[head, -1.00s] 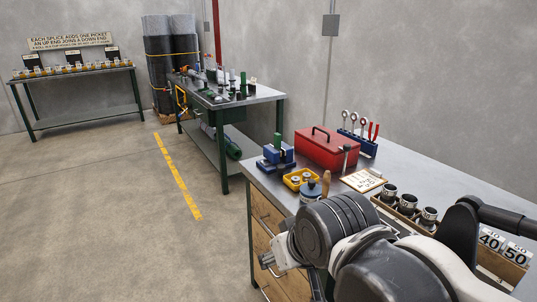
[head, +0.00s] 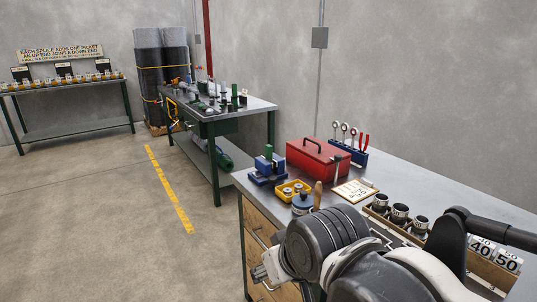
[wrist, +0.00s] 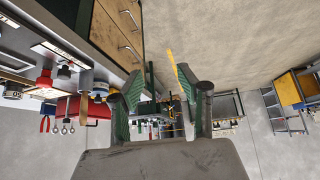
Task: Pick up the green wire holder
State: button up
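Several small green pieces stand on the middle workbench (head: 258,103); one upright green piece (head: 234,95) shows near its right part. They are too small to tell which is the green wire holder. A larger green cylinder (head: 222,156) lies on that bench's lower shelf. My gripper (wrist: 158,80) is open and empty in the wrist view, its two green-padded fingers well apart. In the head view it shows only in part, low beside the near bench's drawers, well short of the middle bench.
The near workbench (head: 440,205) holds a blue fixture with a green top (head: 268,165), a red toolbox (head: 318,158), a yellow tray (head: 291,191) and dark cups. Mesh rolls (head: 160,75) stand at the back. The floor left of the yellow line (head: 168,190) is clear.

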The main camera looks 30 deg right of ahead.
jog(key=shift+o, duration=1.3)
